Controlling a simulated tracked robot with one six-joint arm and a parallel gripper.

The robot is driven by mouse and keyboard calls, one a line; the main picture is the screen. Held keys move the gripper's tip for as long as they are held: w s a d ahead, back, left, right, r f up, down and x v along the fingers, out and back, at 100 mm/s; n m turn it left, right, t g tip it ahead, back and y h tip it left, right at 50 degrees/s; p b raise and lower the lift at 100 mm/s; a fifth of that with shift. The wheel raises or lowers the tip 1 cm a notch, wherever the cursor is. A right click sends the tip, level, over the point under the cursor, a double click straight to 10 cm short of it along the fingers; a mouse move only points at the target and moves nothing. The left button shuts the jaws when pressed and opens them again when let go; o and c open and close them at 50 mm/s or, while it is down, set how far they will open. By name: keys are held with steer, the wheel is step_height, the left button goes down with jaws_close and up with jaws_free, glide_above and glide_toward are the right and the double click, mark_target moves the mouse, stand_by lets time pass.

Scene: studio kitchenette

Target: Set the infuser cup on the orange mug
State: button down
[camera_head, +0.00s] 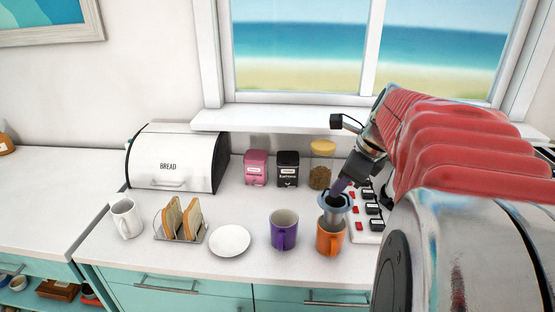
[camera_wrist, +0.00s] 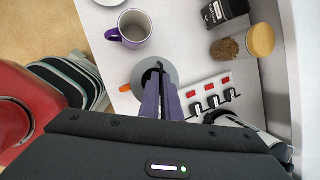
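The infuser cup (camera_head: 333,214) is a metallic cylinder with a wide grey-blue rim. In the head view its lower end overlaps the mouth of the orange mug (camera_head: 330,241); I cannot tell whether it rests there or hangs just above. My gripper (camera_head: 339,189) comes down from the upper right, shut on the infuser cup at its top. In the wrist view the purple fingers (camera_wrist: 161,88) meet at the cup's round grey rim (camera_wrist: 168,72). That rim hides most of the mug; only the orange handle (camera_wrist: 125,88) shows at the left.
A purple mug (camera_head: 284,230) stands close to the left. A white plate (camera_head: 229,240), toast rack (camera_head: 180,231), white mug (camera_head: 126,218) and bread bin (camera_head: 170,163) are further left. Behind stand pink (camera_head: 255,168) and black (camera_head: 287,169) canisters and a jar (camera_head: 320,176). A switch panel (camera_wrist: 210,97) is at the right.

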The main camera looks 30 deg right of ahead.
mark_target(339, 205)
steer(key=shift+f, duration=3.1)
steer(key=shift+f, duration=0.45)
stand_by(0.4)
steer(key=c, duration=1.9)
jaws_free()
steer(key=shift+s+r, duration=0.1)
steer(key=v, duration=1.3)
steer(key=shift+s+r, duration=0.15)
steer(key=shift+r, duration=0.05)
